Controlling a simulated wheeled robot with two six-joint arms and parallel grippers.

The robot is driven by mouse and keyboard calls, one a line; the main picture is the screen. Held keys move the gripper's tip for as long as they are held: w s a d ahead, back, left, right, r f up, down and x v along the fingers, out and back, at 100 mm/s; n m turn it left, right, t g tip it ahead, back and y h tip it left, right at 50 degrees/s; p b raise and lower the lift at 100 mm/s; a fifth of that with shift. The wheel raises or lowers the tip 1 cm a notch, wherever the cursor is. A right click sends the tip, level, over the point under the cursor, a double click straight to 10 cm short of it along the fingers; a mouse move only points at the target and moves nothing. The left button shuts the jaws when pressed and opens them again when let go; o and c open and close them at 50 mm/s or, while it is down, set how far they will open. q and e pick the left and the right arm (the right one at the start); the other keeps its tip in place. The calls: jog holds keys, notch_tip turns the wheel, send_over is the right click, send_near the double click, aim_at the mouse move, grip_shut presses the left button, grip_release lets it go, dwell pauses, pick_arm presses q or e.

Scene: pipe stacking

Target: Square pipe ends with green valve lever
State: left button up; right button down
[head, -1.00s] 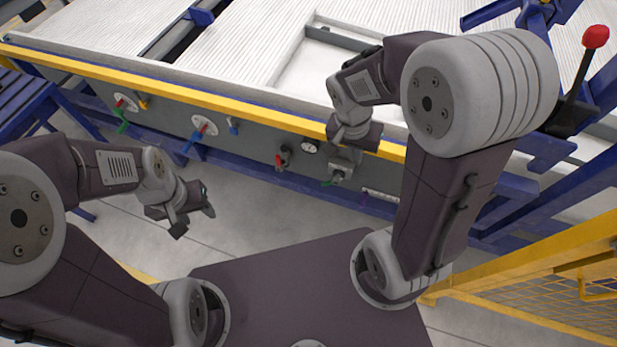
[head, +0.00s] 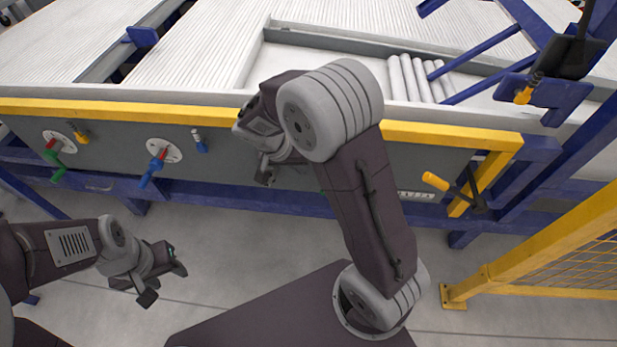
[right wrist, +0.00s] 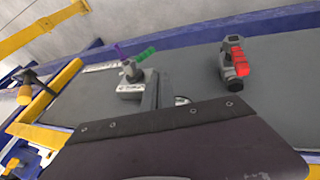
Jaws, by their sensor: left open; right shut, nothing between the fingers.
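A green valve lever (right wrist: 146,54) sits on a small grey valve with a pale base (right wrist: 131,90) on the grey panel, in the right wrist view. My right gripper (right wrist: 157,82) is shut and empty, right beside this valve; I cannot tell whether they touch. In the head view my right gripper (head: 266,174) is in front of the panel, and my arm hides most of this valve. Several pale pipes (head: 415,78) lie side by side in the bed behind the yellow rail, their ends roughly level. My left gripper (head: 166,285) is open and empty, low over the floor.
The panel (head: 110,140) also carries another green lever (head: 57,166), a blue lever (head: 153,170) and a red-handled valve (right wrist: 236,60). A yellow rail (head: 60,105) tops it. A yellow-handled crank (head: 437,181) and yellow mesh fence (head: 560,255) stand right. The floor before the panel is clear.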

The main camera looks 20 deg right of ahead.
jog(key=b+x, duration=0.1)
jog(key=x, duration=0.3)
jog(key=s+d+b+x, duration=0.1)
jog(key=b+x, duration=0.1)
jog(key=x, duration=0.1)
jog(key=s+b+x, duration=0.1)
jog(key=x, duration=0.3)
jog(key=shift+d+f, duration=0.1)
jog(key=shift+d, duration=0.25)
